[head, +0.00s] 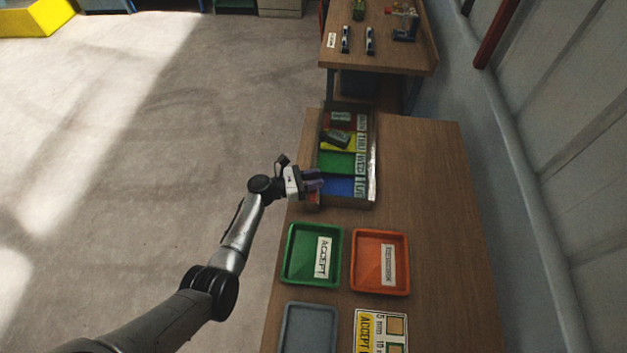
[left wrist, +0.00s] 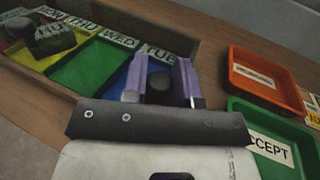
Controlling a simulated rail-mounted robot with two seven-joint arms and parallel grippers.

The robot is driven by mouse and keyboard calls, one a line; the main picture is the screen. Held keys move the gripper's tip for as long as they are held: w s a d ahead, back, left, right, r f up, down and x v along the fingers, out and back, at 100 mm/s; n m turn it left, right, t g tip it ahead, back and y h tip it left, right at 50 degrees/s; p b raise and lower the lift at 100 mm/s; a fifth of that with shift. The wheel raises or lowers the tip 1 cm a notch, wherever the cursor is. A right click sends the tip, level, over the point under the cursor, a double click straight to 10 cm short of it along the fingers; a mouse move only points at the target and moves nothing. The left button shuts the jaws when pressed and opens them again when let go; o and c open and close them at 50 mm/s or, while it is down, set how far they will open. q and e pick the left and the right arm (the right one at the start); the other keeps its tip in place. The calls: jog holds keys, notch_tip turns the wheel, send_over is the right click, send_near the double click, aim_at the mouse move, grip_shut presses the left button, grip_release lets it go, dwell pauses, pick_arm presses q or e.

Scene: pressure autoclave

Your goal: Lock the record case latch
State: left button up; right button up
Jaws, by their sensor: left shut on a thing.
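The record case (head: 376,160) is an open wooden box at the far end of the table, with red, yellow, green and blue compartments and day labels. My left gripper (head: 318,184) is at the case's near left corner, its purple fingers over the blue end. In the left wrist view the case (left wrist: 165,36) is at the upper left. There the left gripper (left wrist: 160,80) is shut on a dark rounded knob (left wrist: 159,84) between its fingers. Whether this knob is the latch, and the latch's position, I cannot tell. My right gripper is not in view.
A dark object (head: 335,138) lies in the case. A green ACCEPT tray (head: 288,268) and an orange tray (head: 408,270) stand nearer on the table (head: 445,215), with a grey tray (head: 310,307) and a printed card (head: 370,325) closer still. Another table (head: 385,55) stands beyond.

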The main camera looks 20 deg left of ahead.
pick_arm(q)
jog(key=o, duration=0.9)
jog(key=shift+c, duration=0.2)
jog(key=v, duration=1.3)
jog(key=shift+s+a, duration=0.25)
jog(key=shift+s, duration=0.05)
